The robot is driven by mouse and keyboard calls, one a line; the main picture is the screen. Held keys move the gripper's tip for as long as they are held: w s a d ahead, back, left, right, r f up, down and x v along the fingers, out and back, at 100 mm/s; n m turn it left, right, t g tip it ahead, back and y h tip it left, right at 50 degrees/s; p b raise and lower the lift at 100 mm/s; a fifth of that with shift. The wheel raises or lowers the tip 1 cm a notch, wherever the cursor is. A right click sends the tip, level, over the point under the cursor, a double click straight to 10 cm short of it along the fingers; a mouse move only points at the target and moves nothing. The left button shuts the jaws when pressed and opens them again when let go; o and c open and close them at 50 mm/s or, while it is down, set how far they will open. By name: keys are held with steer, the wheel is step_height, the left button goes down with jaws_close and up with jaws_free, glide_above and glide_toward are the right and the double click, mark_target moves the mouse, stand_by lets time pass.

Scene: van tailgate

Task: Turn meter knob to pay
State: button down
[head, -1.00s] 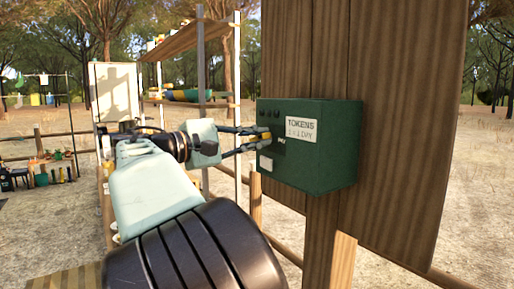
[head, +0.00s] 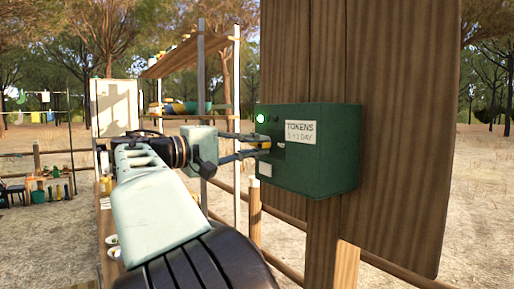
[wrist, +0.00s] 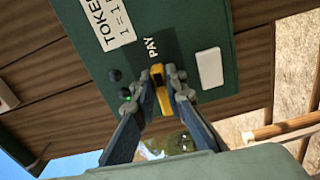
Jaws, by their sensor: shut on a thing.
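The token meter (head: 335,150) is a dark green box on a wooden post, with a white label reading "TOKENS" on its face. Its yellow knob (wrist: 158,76) sits beside the word "PAY" in the wrist view. My gripper (wrist: 161,90) is shut on the knob, one finger on each side. In the head view my gripper (head: 264,145) reaches the meter's face from the left, and its fingers partly hide the knob (head: 266,145). A green light (head: 260,118) glows at the face's upper left. The lettering looks tilted in the wrist view.
A blank pale plate (wrist: 209,68) is on the meter's face near the knob. The wide wooden post (head: 400,120) stands behind the meter. A shelf rack (head: 190,80) and a wooden rail (head: 225,200) are to the left. Sandy ground is open at the right.

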steer(key=c, duration=2)
jaws_free()
steer(key=shift+o, duration=0.2)
steer(key=v, duration=1.2)
